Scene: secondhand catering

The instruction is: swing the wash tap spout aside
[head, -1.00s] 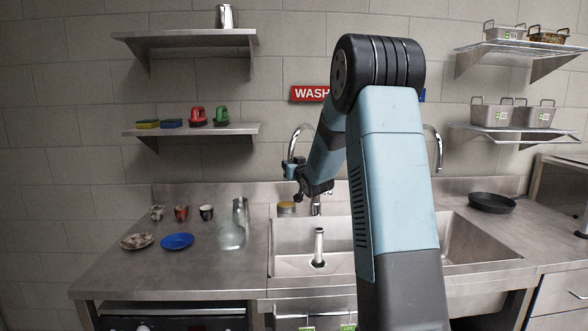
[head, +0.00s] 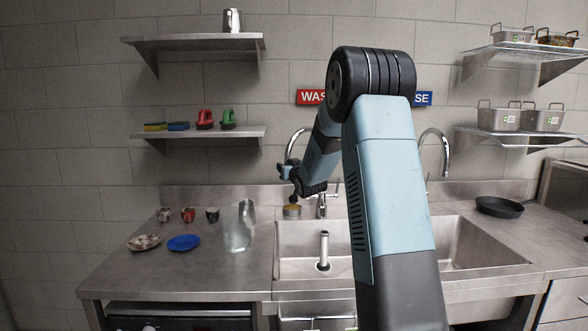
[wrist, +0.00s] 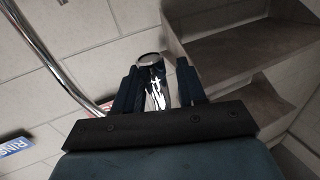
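The wash tap is a chrome gooseneck behind the left basin, below the red WASH sign (head: 310,97). Its spout (head: 294,133) arches up and to the left from the tap base (head: 321,206), partly hidden by my arm. My gripper (head: 287,172) is at the hanging end of the spout, left of the tap base. In the wrist view, a shiny chrome tube end with a round rim (wrist: 152,60), apparently the spout tip, stands between the two dark fingers of my gripper (wrist: 160,82). The fingers are apart, with a narrow gap beside the tube on the right.
A standpipe (head: 324,250) stands in the left basin (head: 290,262). Left on the counter are a glass jug (head: 239,232), several small cups, a blue plate (head: 184,243) and a speckled plate (head: 144,242). The other tap (head: 447,150) and a black pan (head: 498,207) are right.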

